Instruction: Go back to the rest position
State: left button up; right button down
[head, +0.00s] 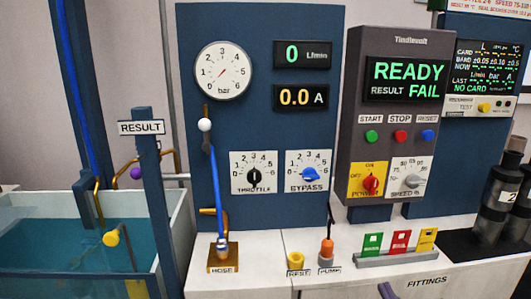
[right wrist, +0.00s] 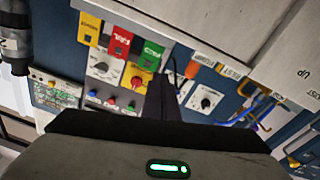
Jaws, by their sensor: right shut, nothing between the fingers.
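My right gripper (head: 387,291) shows only as a small dark purple tip at the bottom edge of the head view. In the right wrist view its dark fingers (right wrist: 163,103) are together, with nothing held between them. It is apart from the panel and the bench things. My left gripper is not in view.
A white bench (head: 270,275) carries a hose stand (head: 222,262), an orange pump plug (head: 327,250) and a card rack (head: 400,257) with green, red and yellow cards. Behind stand a blue gauge panel (head: 265,130) and a grey control box (head: 350,110). A water tank (head: 182,225) is at left.

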jog(key=s+a+f+g, duration=0.3)
jog(key=s+f, duration=0.5)
jog(key=s+a+f+m+g+y, duration=0.1)
jog(key=s+a+f+g, duration=0.2)
jog(key=s+f, duration=0.5)
jog(key=s+a+f+g, duration=0.3)
jog(key=s+f+g, duration=0.1)
jog(key=s+f, duration=0.4)
notch_tip(320, 180, down, 2)
jog(key=shift+f, duration=0.2)
